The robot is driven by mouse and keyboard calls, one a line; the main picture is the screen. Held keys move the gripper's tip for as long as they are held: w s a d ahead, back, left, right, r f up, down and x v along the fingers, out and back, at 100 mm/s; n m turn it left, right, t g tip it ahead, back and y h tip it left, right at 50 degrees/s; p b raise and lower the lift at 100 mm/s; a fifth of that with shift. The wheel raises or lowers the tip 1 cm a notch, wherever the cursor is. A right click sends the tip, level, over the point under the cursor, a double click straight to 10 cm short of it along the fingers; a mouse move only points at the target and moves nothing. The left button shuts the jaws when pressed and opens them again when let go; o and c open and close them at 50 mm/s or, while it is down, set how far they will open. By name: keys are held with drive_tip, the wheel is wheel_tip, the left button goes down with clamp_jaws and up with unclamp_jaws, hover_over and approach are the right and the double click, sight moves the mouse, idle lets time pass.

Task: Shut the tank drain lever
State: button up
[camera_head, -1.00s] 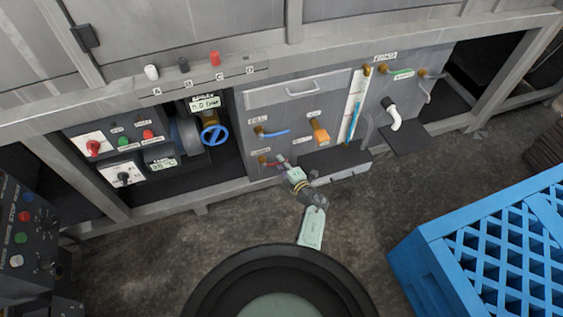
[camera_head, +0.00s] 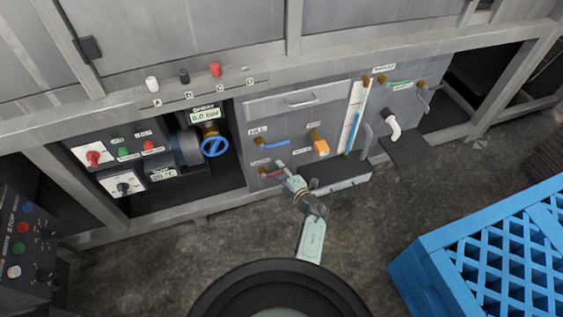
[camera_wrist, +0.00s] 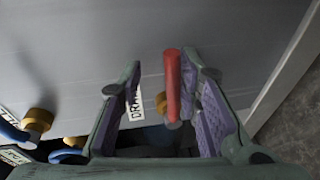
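The red drain lever (camera_wrist: 173,92) stands between the two fingers of my gripper (camera_wrist: 168,64) in the wrist view. The gripper is open, with a gap on each side of the lever; the lever is nearer the right finger. A brass fitting (camera_wrist: 160,103) and a white label reading DRA, partly covered (camera_wrist: 135,106), sit beside the lever. In the head view my gripper (camera_head: 280,166) is at the lower left of the grey panel, and the red lever (camera_head: 269,174) shows just left of it. Contact cannot be told.
A blue lever (camera_head: 274,143) sits just above, and an orange handle (camera_head: 320,146) to the right. A blue handwheel (camera_head: 215,146) is left of the panel. A blue crate (camera_head: 430,262) stands on the floor at the right. The floor between is clear.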

wheel_tip(320, 180, up, 8)
drive_tip(key=shift+r, duration=0.15)
drive_tip(key=shift+s+d, duration=0.1)
idle(0.4)
